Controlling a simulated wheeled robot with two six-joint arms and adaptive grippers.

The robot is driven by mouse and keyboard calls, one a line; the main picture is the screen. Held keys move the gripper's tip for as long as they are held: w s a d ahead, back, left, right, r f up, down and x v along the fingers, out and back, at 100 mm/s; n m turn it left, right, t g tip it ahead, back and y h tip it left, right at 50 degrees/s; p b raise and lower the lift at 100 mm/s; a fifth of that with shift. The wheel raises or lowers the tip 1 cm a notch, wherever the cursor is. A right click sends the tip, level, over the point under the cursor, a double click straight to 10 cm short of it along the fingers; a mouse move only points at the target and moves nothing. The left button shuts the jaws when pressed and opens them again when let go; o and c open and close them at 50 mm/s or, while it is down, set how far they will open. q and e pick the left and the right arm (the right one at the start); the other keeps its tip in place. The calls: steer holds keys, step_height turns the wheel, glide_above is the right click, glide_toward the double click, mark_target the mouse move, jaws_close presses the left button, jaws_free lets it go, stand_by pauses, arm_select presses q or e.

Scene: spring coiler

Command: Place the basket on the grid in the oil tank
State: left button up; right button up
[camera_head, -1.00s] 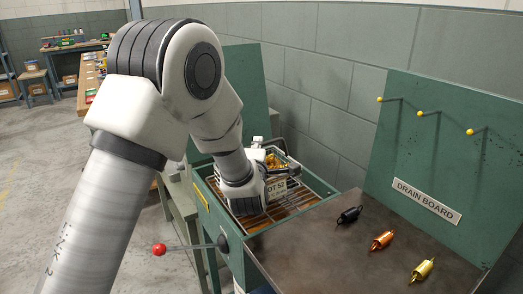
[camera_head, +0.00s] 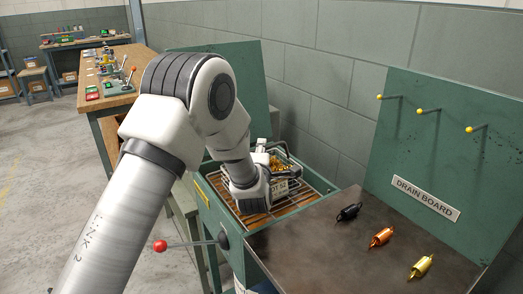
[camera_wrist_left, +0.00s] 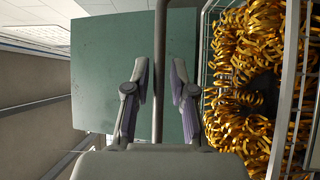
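The basket (camera_head: 281,187) is a wire basket with a lot label, holding golden metal curls. In the head view it is at the oil tank's grid (camera_head: 297,201), partly behind my left wrist; whether it bears fully on the grid is hard to tell. The oil tank (camera_head: 213,209) is a green box with brown oil under the wire grid. In the left wrist view my left gripper (camera_wrist_left: 158,80) has its fingers apart, with a dark handle bar (camera_wrist_left: 160,45) between them and gaps on both sides. The curl-filled basket (camera_wrist_left: 245,85) is at the right there. My right gripper is not in view.
The metal drain board (camera_head: 325,250) right of the tank carries black, orange and yellow spring-like parts. A green back panel (camera_head: 440,150) with yellow-tipped pegs rises behind it. A red-knobbed lever (camera_head: 160,246) sticks out at the tank's front. The tank's green lid (camera_head: 256,90) stands raised.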

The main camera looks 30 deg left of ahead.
arm_select(q)
steer(key=shift+r, duration=0.25)
steer(key=shift+s+d+f, duration=0.15)
steer(key=shift+s, duration=0.15)
steer(key=b+v, duration=0.1)
steer(key=v, duration=1)
steer(key=shift+s, duration=0.2)
